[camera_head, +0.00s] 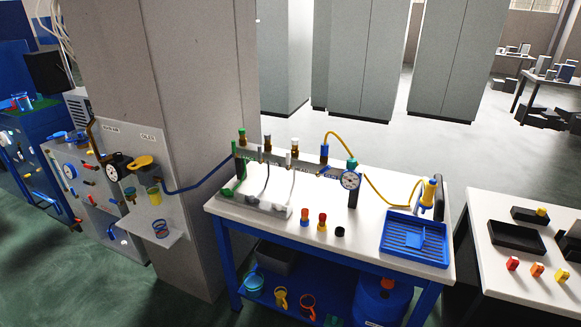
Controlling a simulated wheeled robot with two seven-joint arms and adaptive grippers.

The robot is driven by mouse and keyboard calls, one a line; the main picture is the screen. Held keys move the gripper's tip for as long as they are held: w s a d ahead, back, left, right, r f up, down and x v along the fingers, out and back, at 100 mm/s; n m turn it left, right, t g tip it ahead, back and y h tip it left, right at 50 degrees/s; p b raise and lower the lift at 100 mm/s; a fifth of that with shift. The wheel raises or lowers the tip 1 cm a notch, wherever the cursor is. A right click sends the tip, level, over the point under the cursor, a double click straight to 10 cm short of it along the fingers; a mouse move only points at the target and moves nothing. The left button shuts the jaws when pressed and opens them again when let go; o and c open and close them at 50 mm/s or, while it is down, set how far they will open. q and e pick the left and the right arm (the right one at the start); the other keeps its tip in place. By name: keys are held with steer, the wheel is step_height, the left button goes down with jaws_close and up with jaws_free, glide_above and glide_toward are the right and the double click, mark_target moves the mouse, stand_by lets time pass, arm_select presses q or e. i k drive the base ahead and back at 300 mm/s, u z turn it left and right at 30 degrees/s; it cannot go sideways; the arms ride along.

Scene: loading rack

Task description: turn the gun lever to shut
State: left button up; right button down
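The gun (428,193) is most likely the yellow and blue fitting at the right end of the white table, standing roughly upright behind the blue tray. A yellow hose (388,202) runs to it from the rack (300,163). The gun's lever is too small to make out, so I cannot tell its position. Neither of my grippers shows in the head view.
The ribbed blue tray (414,238) lies in front of the gun on the white table (270,226). Small orange, red and black caps (322,222) stand left of it. A grey pillar and wall panel (137,165) stand at left. Another bench (520,270) stands at right.

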mark_target(325, 170)
steer(key=u, duration=0.75)
steer(key=i, duration=1.2)
steer(key=z, duration=0.25)
